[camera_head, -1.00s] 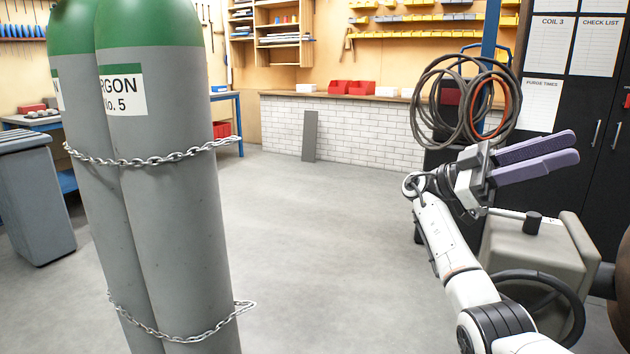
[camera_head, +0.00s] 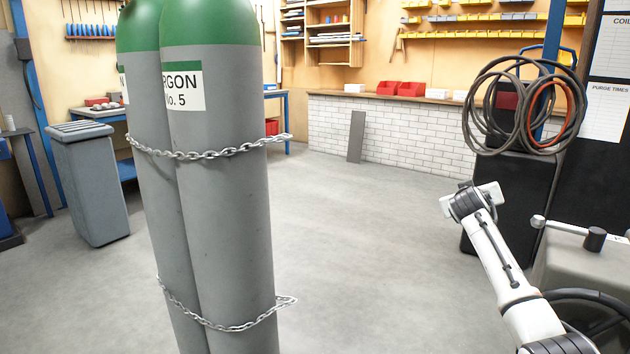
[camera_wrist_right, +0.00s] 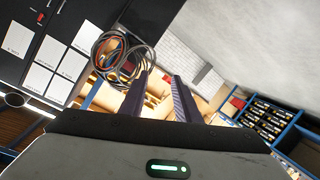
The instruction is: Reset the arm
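My right arm (camera_head: 505,270) comes in from the lower right in the head view. Its wrist end (camera_head: 470,203) is raised over the open floor, and the fingers are hidden there. In the right wrist view, the two dark purple fingers of my right gripper (camera_wrist_right: 160,88) stand apart with a clear gap. I see nothing held between them. My left arm and gripper are not in view.
Two chained grey gas cylinders (camera_head: 225,190) with green tops stand left of centre. Coiled hoses (camera_head: 497,107) hang at the right above a black cabinet (camera_head: 510,195). A beige machine (camera_head: 590,270) is at lower right. The middle floor is clear.

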